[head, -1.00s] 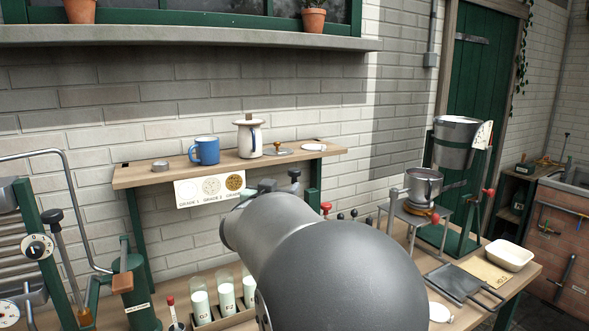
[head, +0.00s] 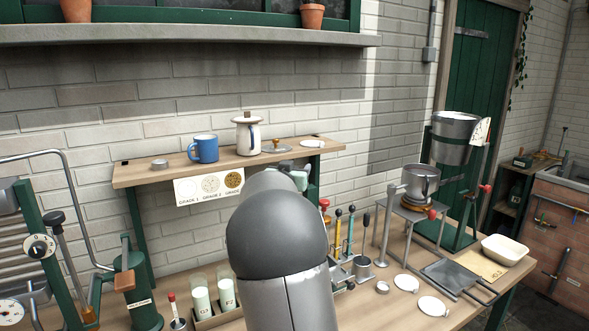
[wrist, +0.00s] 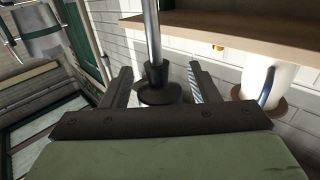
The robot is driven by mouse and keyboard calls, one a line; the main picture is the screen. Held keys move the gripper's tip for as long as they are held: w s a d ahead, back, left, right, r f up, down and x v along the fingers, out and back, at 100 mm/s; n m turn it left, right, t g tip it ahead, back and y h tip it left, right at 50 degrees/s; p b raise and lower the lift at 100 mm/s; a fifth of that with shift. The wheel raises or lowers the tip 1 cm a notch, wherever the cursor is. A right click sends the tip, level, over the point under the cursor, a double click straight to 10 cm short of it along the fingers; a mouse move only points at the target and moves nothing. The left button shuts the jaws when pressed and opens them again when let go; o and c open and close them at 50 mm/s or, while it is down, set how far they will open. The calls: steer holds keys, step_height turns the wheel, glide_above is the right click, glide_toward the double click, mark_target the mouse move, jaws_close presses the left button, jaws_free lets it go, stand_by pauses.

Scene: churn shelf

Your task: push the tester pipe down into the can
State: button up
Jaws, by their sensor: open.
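In the wrist view, which looks upside down, a metal pipe (wrist: 152,30) with a black collar and wide black cap (wrist: 158,88) stands between the fingers of my gripper (wrist: 160,84). I take it to be the tester pipe. The fingers are open, one on each side of the cap, with a gap visible on both sides. In the head view, my arm covers the pipe and most of my gripper; only a pale green part of the gripper (head: 299,178) shows near the shelf's right end. The can below the pipe is hidden in both views.
The wall shelf (head: 150,174) close behind holds a blue mug (head: 204,149) and a white jug (head: 248,135). Milk bottles (head: 226,292) stand left of my arm.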

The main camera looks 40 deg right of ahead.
jaws_close()
step_height(320, 180, down, 17)
steer(key=b, duration=1.2)
steer(key=shift+f, duration=0.15)
steer(key=shift+c, duration=0.5)
jaws_free()
steer(key=shift+o, duration=0.5)
steer(key=shift+a, duration=0.1)
steer(key=b+v, duration=0.1)
steer(key=v, duration=1.6)
steer(key=shift+a, duration=0.15)
